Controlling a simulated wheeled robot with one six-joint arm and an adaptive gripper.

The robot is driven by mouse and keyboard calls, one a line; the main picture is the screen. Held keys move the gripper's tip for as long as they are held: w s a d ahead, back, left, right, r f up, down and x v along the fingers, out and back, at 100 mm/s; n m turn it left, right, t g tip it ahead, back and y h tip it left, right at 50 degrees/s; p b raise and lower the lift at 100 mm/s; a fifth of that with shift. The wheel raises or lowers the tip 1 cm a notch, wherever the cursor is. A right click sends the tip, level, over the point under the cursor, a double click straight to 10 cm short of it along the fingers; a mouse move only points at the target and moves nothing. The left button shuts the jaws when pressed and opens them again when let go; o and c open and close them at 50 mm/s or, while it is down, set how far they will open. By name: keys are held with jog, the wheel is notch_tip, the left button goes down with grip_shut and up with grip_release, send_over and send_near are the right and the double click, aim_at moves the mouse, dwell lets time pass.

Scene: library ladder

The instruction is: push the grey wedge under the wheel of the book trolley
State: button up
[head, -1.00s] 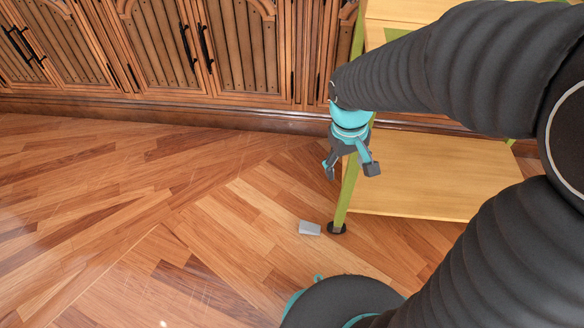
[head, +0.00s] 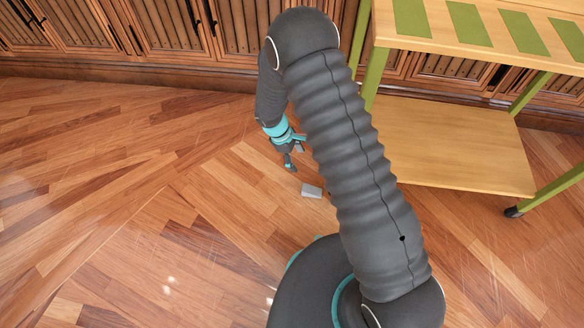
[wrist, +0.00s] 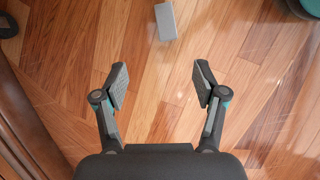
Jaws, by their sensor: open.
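The grey wedge (head: 312,190) lies on the wood floor in the head view, just below and right of my gripper (head: 294,158). In the wrist view the wedge (wrist: 167,21) is at the top middle, ahead of my gripper (wrist: 160,82) and apart from it. The gripper is open and empty, on the cabinet side of the wedge, pointing down. The book trolley (head: 455,150) has green posts and wooden shelves. Its wheel nearest the wedge is hidden behind my arm in the head view. A dark round thing (wrist: 8,25), likely that wheel, is cut off at the wrist view's left edge.
Another trolley wheel (head: 513,211) shows at the right. Wooden cabinets (head: 150,30) run along the back, close behind my gripper. The floor (head: 120,190) to the left is clear.

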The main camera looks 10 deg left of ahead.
jog(key=n, duration=0.2)
send_near(305, 188)
jog(key=a+v, duration=0.1)
jog(key=v, duration=0.2)
jog(key=shift+w+d+r, duration=0.1)
jog(key=shift+d, duration=0.1)
jog(key=x, duration=1.3)
jog(key=shift+d+f, duration=0.3)
jog(key=c, duration=1.3)
